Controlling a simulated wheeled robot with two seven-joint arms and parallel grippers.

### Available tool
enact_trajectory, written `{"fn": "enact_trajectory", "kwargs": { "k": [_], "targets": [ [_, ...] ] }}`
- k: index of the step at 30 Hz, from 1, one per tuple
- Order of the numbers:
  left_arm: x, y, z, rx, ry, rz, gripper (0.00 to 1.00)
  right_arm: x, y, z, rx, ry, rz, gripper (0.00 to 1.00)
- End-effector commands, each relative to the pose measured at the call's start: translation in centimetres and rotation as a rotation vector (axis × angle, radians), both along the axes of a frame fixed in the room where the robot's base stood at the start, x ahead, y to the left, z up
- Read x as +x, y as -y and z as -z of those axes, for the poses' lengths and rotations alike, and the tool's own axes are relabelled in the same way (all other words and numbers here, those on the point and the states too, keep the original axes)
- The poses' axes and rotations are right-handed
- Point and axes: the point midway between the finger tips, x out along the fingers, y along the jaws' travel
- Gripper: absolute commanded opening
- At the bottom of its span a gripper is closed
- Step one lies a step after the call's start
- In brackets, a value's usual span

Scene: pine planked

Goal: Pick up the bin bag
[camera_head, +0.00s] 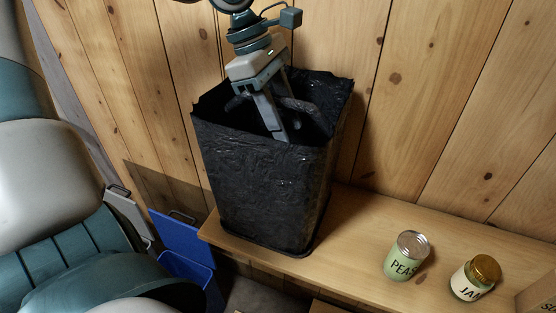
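The black, crinkled bin bag (255,178) stands upright and boxy on the wooden bench, with its open mouth facing up. A dark arched strap (295,104) crosses the mouth. My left gripper (285,132) reaches down from above into the mouth, its fingers apart with a gap between them. The strap passes close by the fingers; I cannot tell whether it lies between them. The fingertips are near the front rim of the bag. My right gripper is not in view.
The wooden bench (345,225) runs along a planked pine wall. A green peas can (405,257) and a gold-lidded jam jar (473,279) stand on it, right of the bag. A blue bin (182,238) and a grey one (127,212) are at lower left. A box edge shows at far right.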

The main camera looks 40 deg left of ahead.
Motion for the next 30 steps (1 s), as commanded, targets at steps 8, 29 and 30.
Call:
{"fn": "enact_trajectory", "kwargs": {
  "k": [8,29,30],
  "targets": [
    [0.00,0.00,0.06,0.000,0.000,0.000,0.39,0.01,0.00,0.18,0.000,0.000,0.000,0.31],
    [0.00,0.00,0.02,0.000,0.000,0.000,0.00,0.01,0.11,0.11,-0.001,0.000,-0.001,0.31],
    [-0.01,0.00,-0.01,0.000,0.000,0.000,0.00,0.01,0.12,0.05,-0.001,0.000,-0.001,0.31]
  ]
}}
